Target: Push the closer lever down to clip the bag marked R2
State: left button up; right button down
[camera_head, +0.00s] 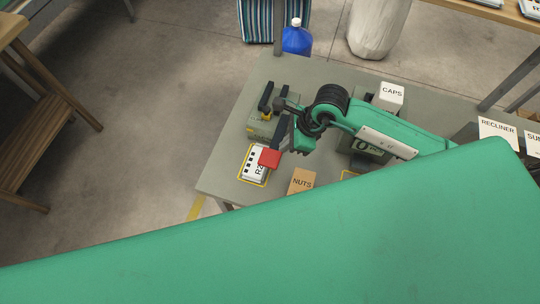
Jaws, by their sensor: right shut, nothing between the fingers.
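The closer (260,127) stands just behind the bag, with a greenish-grey base and a black upright lever (265,97) that looks raised. My right gripper (281,104) is shut and empty, close to the right of the lever. I cannot tell whether it touches the lever. My right wrist hides part of the closer's right side. My left gripper is not in view.
A NUTS box (302,181) and a CAPS box (391,96) stand on the table (222,180). RECLINER (498,133) is marked at the right. A blue jug (296,38) stands behind the table. A large green surface fills the bottom and hides the near table edge.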

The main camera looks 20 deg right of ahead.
aim_at(271, 157)
jog(key=b+x, duration=0.1)
jog(key=x, duration=0.3)
jog(key=shift+a+f+b, duration=0.1)
jog(key=shift+f+b, duration=0.15)
jog(key=shift+b, duration=0.1)
jog(key=shift+w+a+f, duration=0.1)
jog(key=shift+a+f, duration=0.2)
jog(key=shift+f, duration=0.15)
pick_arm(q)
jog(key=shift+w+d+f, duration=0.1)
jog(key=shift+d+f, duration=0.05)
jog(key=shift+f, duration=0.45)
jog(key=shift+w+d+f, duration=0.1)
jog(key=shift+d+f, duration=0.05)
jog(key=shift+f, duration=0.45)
